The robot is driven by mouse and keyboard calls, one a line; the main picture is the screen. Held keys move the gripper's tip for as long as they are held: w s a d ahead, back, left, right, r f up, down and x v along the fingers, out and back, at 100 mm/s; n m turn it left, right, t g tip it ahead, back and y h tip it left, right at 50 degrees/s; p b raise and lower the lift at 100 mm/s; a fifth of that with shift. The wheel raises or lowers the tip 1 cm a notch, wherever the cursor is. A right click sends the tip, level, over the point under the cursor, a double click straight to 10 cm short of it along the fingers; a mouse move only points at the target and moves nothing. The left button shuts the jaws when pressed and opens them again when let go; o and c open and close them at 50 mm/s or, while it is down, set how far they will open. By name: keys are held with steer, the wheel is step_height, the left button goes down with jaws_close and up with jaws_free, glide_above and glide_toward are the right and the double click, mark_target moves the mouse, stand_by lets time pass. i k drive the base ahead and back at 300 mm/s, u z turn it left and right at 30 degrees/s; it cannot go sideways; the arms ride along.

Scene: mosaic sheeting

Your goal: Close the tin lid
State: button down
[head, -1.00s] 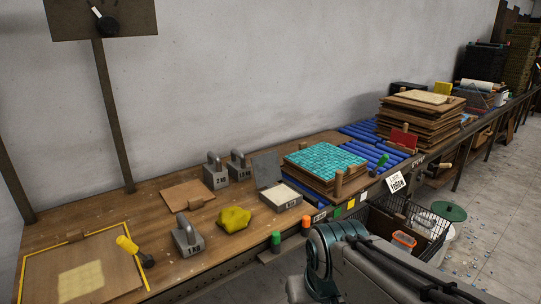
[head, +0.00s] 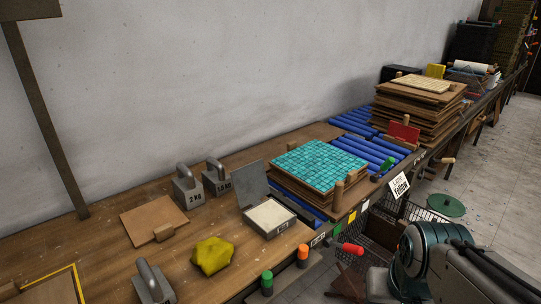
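The tin (head: 269,218) is a small, square grey box with a pale, cream-coloured filling, near the front edge of the wooden bench. Its flat grey lid (head: 251,182) stands open and roughly upright at the tin's back left side. Part of my arm shows at the bottom right, in front of the bench and apart from the tin. My gripper is not in view.
A turquoise mosaic sheet (head: 319,164) on boards stands right of the tin. Grey weights (head: 187,190) stand behind left. A yellow cloth (head: 212,256) lies to the left. Green (head: 267,280) and orange (head: 303,253) knobs stand along the bench's front edge.

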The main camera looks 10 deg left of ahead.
mark_target(250, 184)
steer(key=u, duration=0.4)
steer(key=i, duration=0.9)
steer(key=u, duration=0.65)
